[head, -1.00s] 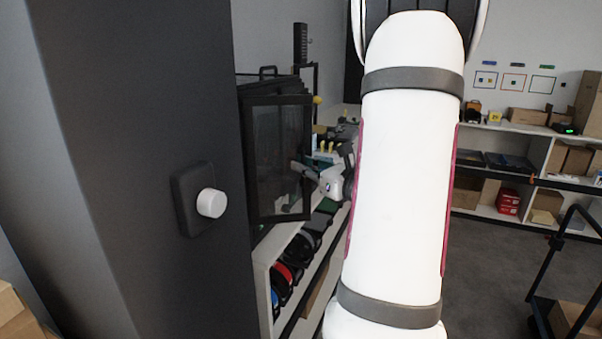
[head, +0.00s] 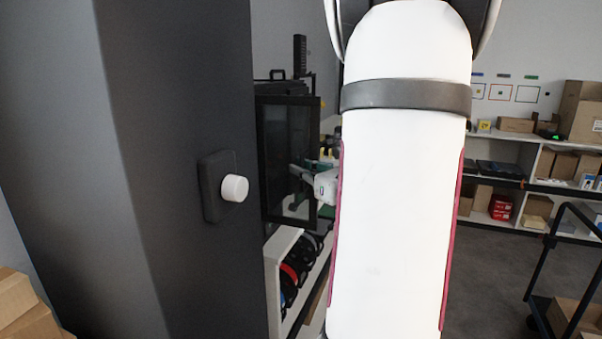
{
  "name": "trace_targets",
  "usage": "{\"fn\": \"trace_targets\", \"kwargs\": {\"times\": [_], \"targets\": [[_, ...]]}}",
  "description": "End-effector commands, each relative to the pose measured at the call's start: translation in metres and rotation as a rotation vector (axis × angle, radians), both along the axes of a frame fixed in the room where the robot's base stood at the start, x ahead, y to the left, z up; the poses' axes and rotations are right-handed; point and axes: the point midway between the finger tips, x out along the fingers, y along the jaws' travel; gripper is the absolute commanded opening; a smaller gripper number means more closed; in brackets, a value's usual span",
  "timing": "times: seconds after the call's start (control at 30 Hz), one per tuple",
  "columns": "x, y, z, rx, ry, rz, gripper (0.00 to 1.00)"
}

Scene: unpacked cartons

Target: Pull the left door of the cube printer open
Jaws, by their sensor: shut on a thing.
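The cube printer (head: 282,88) is a dark box, mostly hidden behind the dark column on the left. Its door (head: 287,130), a black-framed see-through panel, stands out from the box and faces me. I cannot tell its exact angle. My gripper (head: 300,184) is at the door's right edge, with its grey fingers showing through the panel. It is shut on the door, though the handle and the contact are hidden. My white arm covers the middle of the view.
A dark column with a white knob (head: 234,188) stands close at left. Below the door is a white shelf (head: 272,262) with spools. Shelves with cartons (head: 500,160) line the back right. A black cart (head: 560,240) stands at right. Grey floor between is clear.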

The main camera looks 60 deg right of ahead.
Motion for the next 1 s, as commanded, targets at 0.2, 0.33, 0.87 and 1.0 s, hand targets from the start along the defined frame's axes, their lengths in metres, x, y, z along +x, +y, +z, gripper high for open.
{"fn": "trace_targets", "kwargs": {"times": [0.2,0.33,0.87,1.0], "targets": [[0.000,0.000,0.001,-0.001,-0.001,-0.002,0.00],[0.000,0.000,0.001,-0.001,-0.001,-0.001,0.10],[-0.015,0.003,0.001,0.000,-0.001,-0.003,0.17],[-0.041,0.010,0.001,0.000,-0.001,-0.006,0.17]]}}
